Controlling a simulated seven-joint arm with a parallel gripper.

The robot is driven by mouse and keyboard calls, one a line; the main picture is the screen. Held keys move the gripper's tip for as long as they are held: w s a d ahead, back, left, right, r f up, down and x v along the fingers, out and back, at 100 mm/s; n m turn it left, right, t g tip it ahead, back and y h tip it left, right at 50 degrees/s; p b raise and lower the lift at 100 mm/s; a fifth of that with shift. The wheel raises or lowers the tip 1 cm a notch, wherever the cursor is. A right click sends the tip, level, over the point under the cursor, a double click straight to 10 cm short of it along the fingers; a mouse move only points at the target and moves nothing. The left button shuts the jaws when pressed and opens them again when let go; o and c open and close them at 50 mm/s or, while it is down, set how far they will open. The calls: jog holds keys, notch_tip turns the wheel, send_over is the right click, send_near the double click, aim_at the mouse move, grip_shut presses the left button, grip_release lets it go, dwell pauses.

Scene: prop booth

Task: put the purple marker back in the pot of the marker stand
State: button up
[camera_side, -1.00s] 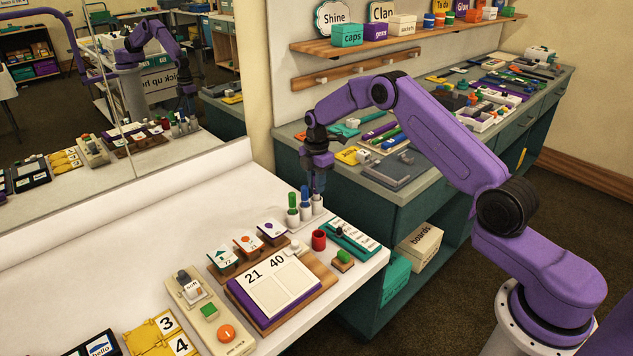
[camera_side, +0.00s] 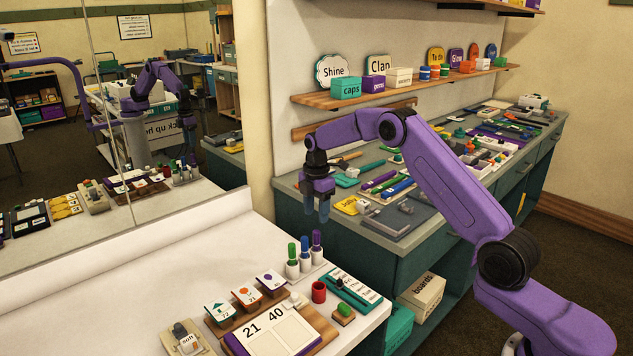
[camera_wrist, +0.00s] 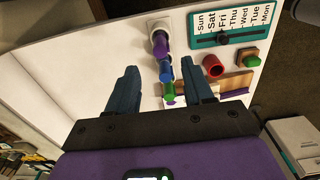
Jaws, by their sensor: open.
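The purple marker (camera_side: 316,239) stands upright in the right-hand white pot of the marker stand (camera_side: 306,273), beside the blue marker (camera_side: 304,246) and the green marker (camera_side: 292,252). In the wrist view the purple marker (camera_wrist: 160,41) is the farthest of the three. The blue marker (camera_wrist: 165,69) and green marker (camera_wrist: 168,91) show between my fingers. My gripper (camera_side: 318,214) is open and empty, pointing down above the stand, apart from the purple marker. The gripper (camera_wrist: 160,80) has its fingers spread in the wrist view.
A red cup (camera_side: 319,292), a stamp-like block with a green top (camera_side: 344,312) and a teal day board (camera_side: 352,290) stand close to the stand. A number board (camera_side: 270,330) and small picture cards (camera_side: 246,296) lie in front. The white table (camera_side: 130,280) is clear at left.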

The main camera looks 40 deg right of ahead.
notch_tip(320, 180, up, 10)
jog(key=shift+f, duration=0.15)
dwell(0.3)
jog(key=s+a+r+m, duration=0.1)
jog(key=s+a+r, duration=0.1)
jog(key=s+a, duration=0.75)
jog(key=s+a+r+m, duration=0.2)
jog(key=s+a, duration=0.6)
jog(key=s, duration=0.3)
jog(key=s+d+f+m, duration=0.1)
jog(key=s+d+f, duration=0.1)
jog(key=s, duration=1.1)
jog(key=s+d+f+m, duration=0.1)
jog(key=s+d+f, duration=0.1)
jog(key=s, duration=1.1)
jog(key=shift+s+d, duration=0.15)
jog(key=shift+d, duration=0.25)
